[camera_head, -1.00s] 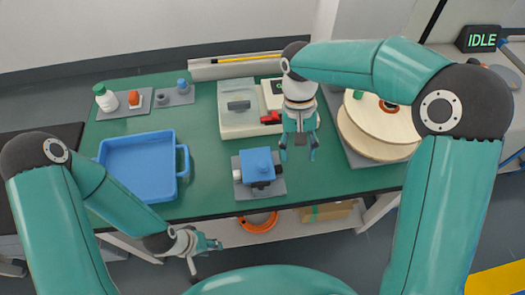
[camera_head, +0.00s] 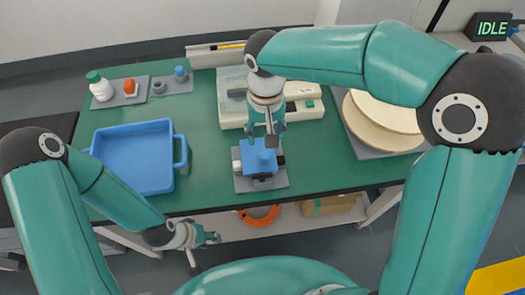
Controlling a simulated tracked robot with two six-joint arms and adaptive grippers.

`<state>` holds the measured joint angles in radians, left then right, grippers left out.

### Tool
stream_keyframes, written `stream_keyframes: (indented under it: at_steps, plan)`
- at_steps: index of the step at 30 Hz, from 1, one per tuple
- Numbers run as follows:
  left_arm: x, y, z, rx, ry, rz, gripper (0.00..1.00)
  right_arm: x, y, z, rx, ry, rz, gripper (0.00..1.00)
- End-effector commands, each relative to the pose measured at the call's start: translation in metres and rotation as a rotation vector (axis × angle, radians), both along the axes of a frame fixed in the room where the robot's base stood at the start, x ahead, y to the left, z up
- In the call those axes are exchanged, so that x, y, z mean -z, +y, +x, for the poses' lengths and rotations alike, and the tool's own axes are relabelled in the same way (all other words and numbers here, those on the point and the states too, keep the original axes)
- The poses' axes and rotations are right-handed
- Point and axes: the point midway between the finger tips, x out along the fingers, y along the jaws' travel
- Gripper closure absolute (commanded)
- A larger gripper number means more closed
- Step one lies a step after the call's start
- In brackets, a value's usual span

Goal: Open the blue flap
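The blue flap (camera_head: 257,157) is the top of a small blue device on a grey plate (camera_head: 244,186) near the table's front edge; it looks closed. A white knob (camera_head: 236,166) sits at the device's left and a dark part at its right. My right gripper (camera_head: 266,134) points down, fingers apart, just above and behind the flap, overlapping it in view; I cannot tell whether it touches. My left gripper (camera_head: 206,256) is open and empty, low in front of the table, away from the device.
A blue tray (camera_head: 180,165) stands to the left on the green table (camera_head: 209,187). Small bottles and parts stand at the back left. A beige machine (camera_head: 232,115) is behind the flap, wooden spool discs (camera_head: 375,138) to the right. An orange cable coil (camera_head: 260,215) lies below.

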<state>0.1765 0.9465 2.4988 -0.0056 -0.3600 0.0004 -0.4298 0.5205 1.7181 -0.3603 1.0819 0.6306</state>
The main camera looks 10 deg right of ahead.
Motion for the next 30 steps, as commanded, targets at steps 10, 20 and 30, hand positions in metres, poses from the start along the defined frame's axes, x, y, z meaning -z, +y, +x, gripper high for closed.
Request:
stream_keyframes:
  at_steps: [10,20,30]
  plan:
    - [-0.001,0.0,0.0,0.0,0.0,0.0,0.6,0.066,-0.001,-0.001,0.0,0.003,-0.002,0.46]
    - [-0.002,0.0,0.0,0.0,0.0,0.0,0.6,0.084,0.0,0.0,0.001,0.0,0.0,0.46]
    - [-0.002,0.0,0.0,0.0,0.0,0.0,0.6,0.084,0.0,0.0,0.0,0.0,0.0,0.71]
